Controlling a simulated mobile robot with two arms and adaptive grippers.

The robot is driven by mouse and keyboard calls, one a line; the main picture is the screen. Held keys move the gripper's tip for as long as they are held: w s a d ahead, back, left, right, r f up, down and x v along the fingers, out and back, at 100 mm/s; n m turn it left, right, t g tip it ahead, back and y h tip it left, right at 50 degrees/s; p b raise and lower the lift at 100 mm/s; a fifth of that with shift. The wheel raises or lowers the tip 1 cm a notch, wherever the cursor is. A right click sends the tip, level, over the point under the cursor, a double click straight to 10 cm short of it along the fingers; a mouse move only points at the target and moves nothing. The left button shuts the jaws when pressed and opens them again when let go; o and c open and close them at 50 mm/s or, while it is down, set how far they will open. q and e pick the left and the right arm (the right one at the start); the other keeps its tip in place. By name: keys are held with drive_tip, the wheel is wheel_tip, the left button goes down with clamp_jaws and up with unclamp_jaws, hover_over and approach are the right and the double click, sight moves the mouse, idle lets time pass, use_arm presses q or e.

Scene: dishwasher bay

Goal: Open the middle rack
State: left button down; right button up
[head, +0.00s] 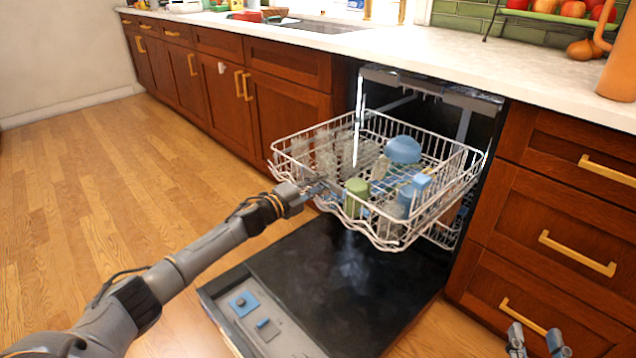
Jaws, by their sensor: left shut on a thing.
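The dishwasher's white wire middle rack (463,182) is pulled well out above the lowered door (330,285). It holds a blue bowl (403,149), a green cup (356,192), a blue cup (420,183) and some clear glassware. My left gripper (322,189) reaches in from the left and is shut on the front left wires of the rack. Its fingertips are small and partly lost among the wires. My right gripper (536,342) is at the bottom right, apart from the rack, with its two fingers spread and nothing between them.
Wooden cabinets (290,100) flank the dishwasher on the left, and drawers with brass handles (577,253) on the right. The counter (440,50) runs above, with an orange jug (620,70) at right. The wooden floor (100,200) at left is clear.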

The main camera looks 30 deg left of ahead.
idle(0.3)
use_arm(q)
drive_tip(key=c, duration=1.2)
unclamp_jaws()
drive_tip(key=shift+o, duration=0.2)
drive_tip(key=v, duration=1.2)
